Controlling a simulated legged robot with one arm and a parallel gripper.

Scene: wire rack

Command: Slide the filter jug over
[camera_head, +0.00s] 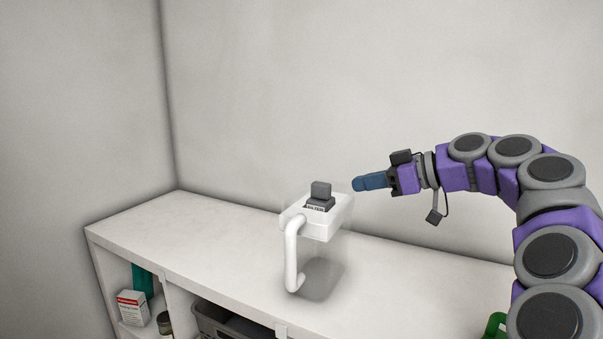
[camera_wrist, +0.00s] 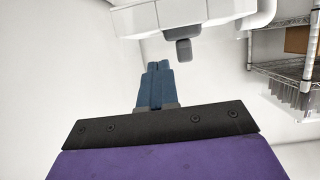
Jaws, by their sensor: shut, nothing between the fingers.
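The filter jug (camera_head: 322,220) stands upright on the white shelf top (camera_head: 215,238). It has a clear body, a white lid with a dark square knob, and a white handle (camera_head: 292,256) facing the front left. My gripper (camera_head: 358,184) is shut and empty, just right of the jug's lid and at about knob height; a small gap shows between them. In the wrist view my gripper's blue fingers (camera_wrist: 158,66) are together, and the jug's white lid (camera_wrist: 190,14) and dark knob (camera_wrist: 183,50) show beyond them. I cannot tell whether they touch there.
Below the shelf top are open compartments with a red-and-white box (camera_head: 133,307), a jar (camera_head: 165,323) and a grey bin (camera_head: 225,322). A wall stands behind. The shelf top left of the jug is clear. A wire rack (camera_wrist: 285,66) shows in the wrist view.

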